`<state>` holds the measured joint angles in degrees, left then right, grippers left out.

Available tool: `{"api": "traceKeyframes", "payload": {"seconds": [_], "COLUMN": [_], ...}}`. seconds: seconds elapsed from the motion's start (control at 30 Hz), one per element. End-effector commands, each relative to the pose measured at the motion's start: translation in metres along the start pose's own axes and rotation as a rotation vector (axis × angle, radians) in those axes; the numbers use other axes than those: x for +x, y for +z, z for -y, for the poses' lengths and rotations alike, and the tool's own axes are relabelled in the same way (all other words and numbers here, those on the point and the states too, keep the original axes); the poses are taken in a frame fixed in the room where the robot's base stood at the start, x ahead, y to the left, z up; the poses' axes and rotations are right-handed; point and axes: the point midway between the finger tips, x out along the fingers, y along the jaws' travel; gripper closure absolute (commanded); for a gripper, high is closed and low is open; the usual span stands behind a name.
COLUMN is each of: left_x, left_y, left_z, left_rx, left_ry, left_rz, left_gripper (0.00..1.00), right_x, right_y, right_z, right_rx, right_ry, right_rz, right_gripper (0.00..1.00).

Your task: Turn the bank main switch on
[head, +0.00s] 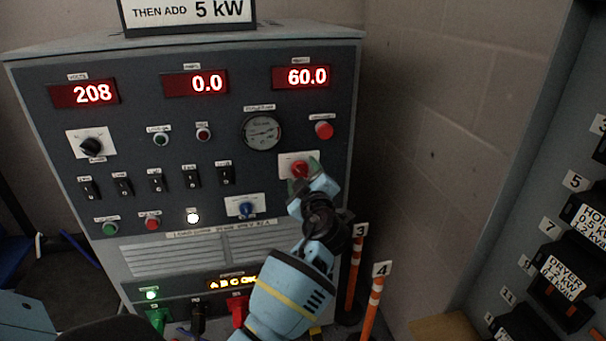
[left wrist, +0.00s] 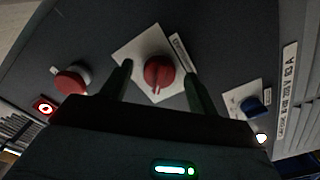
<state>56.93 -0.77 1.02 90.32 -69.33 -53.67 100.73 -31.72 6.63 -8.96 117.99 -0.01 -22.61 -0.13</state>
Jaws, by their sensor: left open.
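A red rotary knob (head: 299,169) on a white plate is on the right of the grey panel; its label is too small to read in the head view. My right gripper is not in view.
A red push button (head: 324,130) is above the knob and a blue knob (head: 246,209) is at its lower left. A row of black switches (head: 157,181) is further left. Orange posts (head: 372,305) stand right of the panel. Displays (head: 300,77) read 208, 0.0 and 60.0.

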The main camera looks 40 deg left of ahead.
Motion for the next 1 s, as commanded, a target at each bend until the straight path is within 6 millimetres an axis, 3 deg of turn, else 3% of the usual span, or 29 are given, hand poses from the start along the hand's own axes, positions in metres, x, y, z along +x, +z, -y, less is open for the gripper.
{"api": "traceKeyframes", "payload": {"seconds": [0.37,0.7,1.0], "left_x": [0.0064,0.0061,0.0059], "left_y": [0.0,0.0001,0.0004], "left_z": [0.0005,0.0005,0.001], "left_rx": [-0.001,0.0,0.038], "left_ry": [0.0,0.0,-0.001], "left_rz": [0.0,0.0,0.0], "left_gripper": [0.4,0.83,0.83], "right_x": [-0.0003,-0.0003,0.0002], "right_y": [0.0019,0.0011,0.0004], "right_z": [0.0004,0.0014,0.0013], "right_rx": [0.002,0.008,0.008], "right_ry": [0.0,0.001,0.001], "right_rz": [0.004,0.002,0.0], "right_gripper": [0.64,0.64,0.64]}}
